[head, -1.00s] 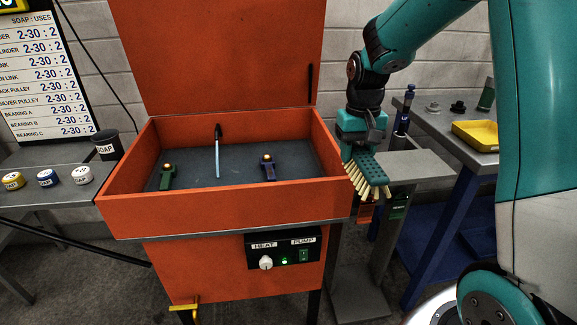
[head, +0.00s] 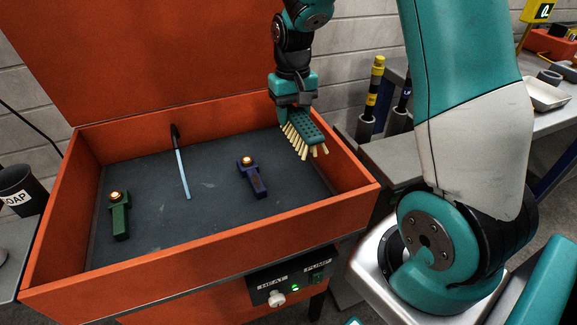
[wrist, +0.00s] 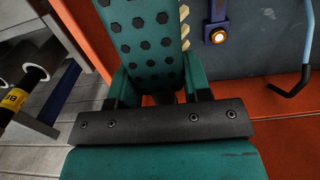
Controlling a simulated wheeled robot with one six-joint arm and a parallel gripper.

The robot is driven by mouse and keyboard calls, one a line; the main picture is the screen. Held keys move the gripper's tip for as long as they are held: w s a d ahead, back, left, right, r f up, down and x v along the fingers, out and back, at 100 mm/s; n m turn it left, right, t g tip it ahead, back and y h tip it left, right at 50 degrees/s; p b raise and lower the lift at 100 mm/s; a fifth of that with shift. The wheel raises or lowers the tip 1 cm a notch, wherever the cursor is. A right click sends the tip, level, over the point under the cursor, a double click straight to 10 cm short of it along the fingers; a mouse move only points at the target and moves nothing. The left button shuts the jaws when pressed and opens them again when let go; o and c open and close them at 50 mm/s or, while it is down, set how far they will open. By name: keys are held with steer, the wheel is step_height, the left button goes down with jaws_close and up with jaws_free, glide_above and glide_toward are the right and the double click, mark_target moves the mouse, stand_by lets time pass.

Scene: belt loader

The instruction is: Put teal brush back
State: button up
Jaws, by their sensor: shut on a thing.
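My gripper (head: 292,106) is shut on the teal brush (head: 308,128), which has a dark-dotted back and cream bristles pointing down. In the head view the brush hangs tilted over the right back part of the orange washer basin (head: 200,245). It appears above the basin floor; the exact height is unclear. In the wrist view the brush's back (wrist: 150,38) fills the top middle, between the fingers. A blue part (head: 251,180) and a green part (head: 119,214) lie on the basin's dark floor. A thin spout with a pale blue stream (head: 183,172) stands between them.
The basin's orange lid (head: 170,50) is raised behind. A grey ledge (head: 395,155) adjoins the basin's right side, with dark cylinders with yellow bands (head: 373,95) behind it. A soap cup (head: 20,190) stands at left. The front basin floor is clear.

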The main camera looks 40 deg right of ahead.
mark_target(293, 176)
step_height(293, 176, down, 17)
steer(key=shift+d+r, duration=0.1)
steer(key=shift+r, duration=0.1)
steer(key=shift+f, duration=0.2)
steer(key=o, duration=0.9)
steer(key=shift+r, duration=0.15)
